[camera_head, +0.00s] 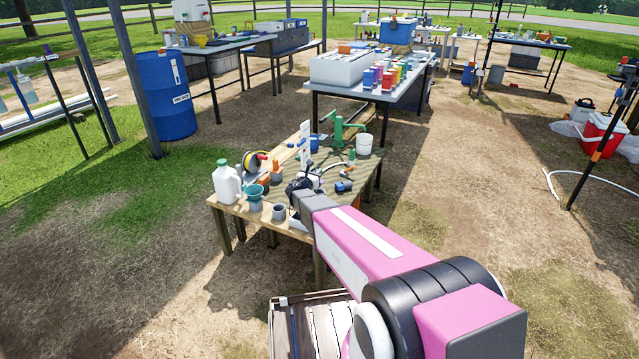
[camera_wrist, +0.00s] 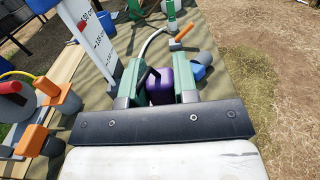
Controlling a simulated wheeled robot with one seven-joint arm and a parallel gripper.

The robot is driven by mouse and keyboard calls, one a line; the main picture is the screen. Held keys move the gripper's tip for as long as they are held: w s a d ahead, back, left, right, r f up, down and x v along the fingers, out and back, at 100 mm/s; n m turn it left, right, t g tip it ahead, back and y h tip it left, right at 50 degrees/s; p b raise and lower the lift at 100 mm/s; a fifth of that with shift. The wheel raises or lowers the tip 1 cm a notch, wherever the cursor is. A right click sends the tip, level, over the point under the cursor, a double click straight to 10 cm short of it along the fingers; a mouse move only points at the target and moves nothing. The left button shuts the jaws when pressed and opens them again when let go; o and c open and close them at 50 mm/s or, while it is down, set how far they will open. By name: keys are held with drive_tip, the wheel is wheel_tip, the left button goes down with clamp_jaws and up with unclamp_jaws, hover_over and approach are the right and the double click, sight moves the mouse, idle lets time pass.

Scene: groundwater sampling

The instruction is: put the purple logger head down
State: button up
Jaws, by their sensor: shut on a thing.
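The purple logger head (camera_wrist: 160,90) sits between the two green-sided fingers of my gripper (camera_wrist: 158,82) in the wrist view. My gripper is shut on it, low over the wooden table (camera_wrist: 225,100). I cannot tell whether its underside touches the table top. In the head view my gripper (camera_head: 302,187) is small and dark at the far end of my pink arm, over the table's front part, and the logger head cannot be made out there.
A white graduated board (camera_wrist: 92,38) stands at the left of my gripper. An orange-handled tool (camera_wrist: 182,32) and a blue part (camera_wrist: 203,57) lie close by on the right. A white jug (camera_head: 227,184), a teal funnel (camera_head: 254,192) and a grey cup (camera_head: 279,212) stand at the table's left.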

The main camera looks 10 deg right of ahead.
drive_tip(key=shift+w+d+f, duration=0.3)
drive_tip(key=shift+d+f, duration=0.35)
drive_tip(key=shift+d, duration=0.15)
drive_tip(key=shift+f, duration=1.85)
drive_tip(key=shift+f, duration=0.1)
drive_tip(key=o, duration=0.9)
drive_tip(key=shift+o, duration=0.2)
